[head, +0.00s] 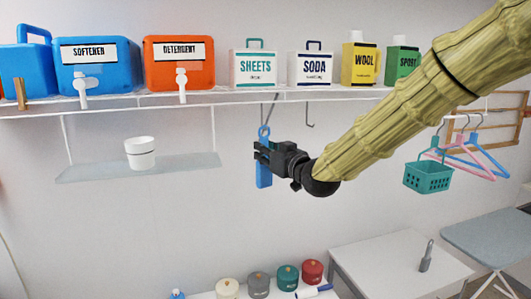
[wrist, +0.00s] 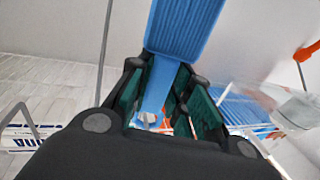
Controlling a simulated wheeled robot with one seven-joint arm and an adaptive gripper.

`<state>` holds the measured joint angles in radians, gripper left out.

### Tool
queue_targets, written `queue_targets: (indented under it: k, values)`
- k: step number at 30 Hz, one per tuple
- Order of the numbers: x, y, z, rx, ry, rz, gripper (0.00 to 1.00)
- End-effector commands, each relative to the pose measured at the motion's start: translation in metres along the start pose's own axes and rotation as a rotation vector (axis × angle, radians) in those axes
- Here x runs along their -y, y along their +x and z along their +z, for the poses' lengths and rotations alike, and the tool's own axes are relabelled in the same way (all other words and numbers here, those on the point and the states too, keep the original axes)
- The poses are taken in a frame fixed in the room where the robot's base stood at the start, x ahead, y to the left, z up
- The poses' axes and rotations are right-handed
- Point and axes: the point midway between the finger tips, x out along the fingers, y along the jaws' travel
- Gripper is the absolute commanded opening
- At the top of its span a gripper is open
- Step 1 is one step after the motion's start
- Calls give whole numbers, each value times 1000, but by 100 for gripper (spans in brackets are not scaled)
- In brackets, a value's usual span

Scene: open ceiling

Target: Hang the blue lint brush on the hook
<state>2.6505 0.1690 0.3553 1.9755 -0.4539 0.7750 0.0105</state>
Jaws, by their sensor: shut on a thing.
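The blue lint brush (head: 264,176) is upright in my gripper (head: 262,152), with its wide head below the fingers and its looped handle end above them. In the wrist view the brush head (wrist: 185,28) shows at the top, and its handle runs between the green finger pads of my gripper (wrist: 155,95). A thin hook (head: 271,109) hangs from the shelf's underside and comes down right at the loop. I cannot tell whether the loop is around the hook or only beside it. A second, empty hook (head: 309,115) hangs to the right.
The wire shelf (head: 220,99) above holds a softener jug (head: 98,75), a detergent jug (head: 178,70) and several boxes. A lower glass shelf (head: 90,173) at left carries a white cup (head: 140,153). A teal basket (head: 428,177) and hangers (head: 475,160) hang at right.

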Motion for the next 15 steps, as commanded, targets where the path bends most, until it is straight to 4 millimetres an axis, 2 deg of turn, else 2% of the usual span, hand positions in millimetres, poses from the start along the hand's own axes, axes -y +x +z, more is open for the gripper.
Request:
queue_targets:
  k: [10,11,15]
  values:
    - [0,0,0,0,0,0,0]
    - [0,0,0,0,0,0,22]
    - [0,0,0,0,0,0,45]
